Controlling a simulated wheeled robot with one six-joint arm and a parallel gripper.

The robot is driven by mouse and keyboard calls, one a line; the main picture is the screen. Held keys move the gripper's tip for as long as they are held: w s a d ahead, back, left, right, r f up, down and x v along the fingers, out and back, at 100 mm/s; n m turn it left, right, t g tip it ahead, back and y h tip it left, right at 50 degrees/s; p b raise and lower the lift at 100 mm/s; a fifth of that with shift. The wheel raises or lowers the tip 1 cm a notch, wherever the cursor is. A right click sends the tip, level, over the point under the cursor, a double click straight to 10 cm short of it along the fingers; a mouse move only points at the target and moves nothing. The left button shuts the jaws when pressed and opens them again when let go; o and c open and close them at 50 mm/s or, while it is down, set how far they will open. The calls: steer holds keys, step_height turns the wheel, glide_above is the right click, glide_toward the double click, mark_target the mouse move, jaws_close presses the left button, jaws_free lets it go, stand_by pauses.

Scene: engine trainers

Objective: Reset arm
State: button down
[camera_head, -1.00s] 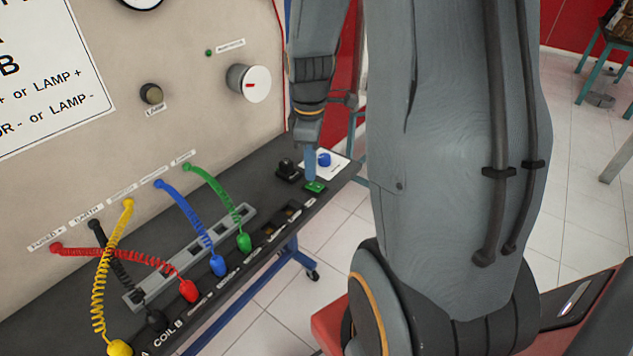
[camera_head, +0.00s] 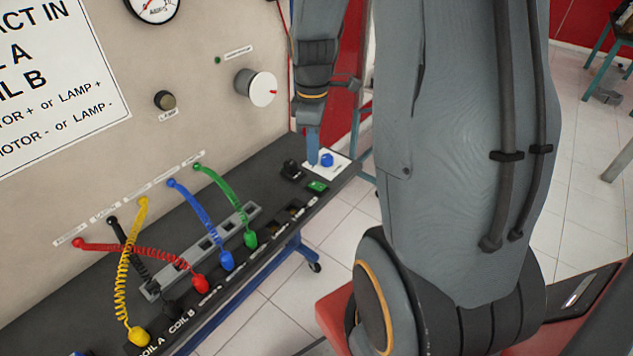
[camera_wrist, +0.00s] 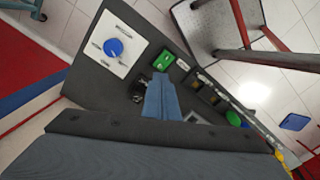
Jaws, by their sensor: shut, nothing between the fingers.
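My gripper (camera_head: 312,147) is shut and empty, its blue fingers together. In the head view it hangs above the far right end of the dark shelf, by the white plate with the blue knob (camera_head: 326,160). A green button (camera_head: 317,187) lies just below and apart from the fingertips. In the wrist view the shut fingers (camera_wrist: 160,98) point toward the green button (camera_wrist: 164,61), and the blue knob (camera_wrist: 114,47) is to the upper left. My arm hides part of the background at the right.
Coiled leads in yellow (camera_head: 123,280), red (camera_head: 150,252), black, blue (camera_head: 200,213) and green (camera_head: 224,192) run from the panel to the shelf. A black switch (camera_head: 291,170) stands beside the green button. A white dial (camera_head: 257,88) projects from the panel. Tiled floor (camera_head: 345,222) is open beyond the shelf.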

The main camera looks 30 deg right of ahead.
steer(key=a+m, duration=0.1)
steer(key=a, duration=0.1)
steer(key=s+a+m+b, duration=0.1)
steer(key=a, duration=0.1)
steer(key=s+a+m+b, duration=0.1)
steer(key=a+m, duration=0.1)
steer(key=shift+s+a+f+t, duration=0.15)
steer(key=shift+s+f+t, duration=0.15)
steer(key=shift+f, duration=0.1)
steer(key=s+a+m+b, duration=0.1)
steer(key=a, duration=0.1)
steer(key=s+a+f+m+b, duration=0.1)
steer(key=s+a+m, duration=0.2)
steer(key=a+m, duration=0.1)
steer(key=shift+s+f+t+b, duration=0.15)
steer(key=shift+f+t+b, duration=0.05)
steer(key=shift+t+b, duration=0.2)
steer(key=shift+s+a+m, duration=0.3)
steer(key=shift+s+m, duration=0.05)
steer(key=shift+m, duration=0.15)
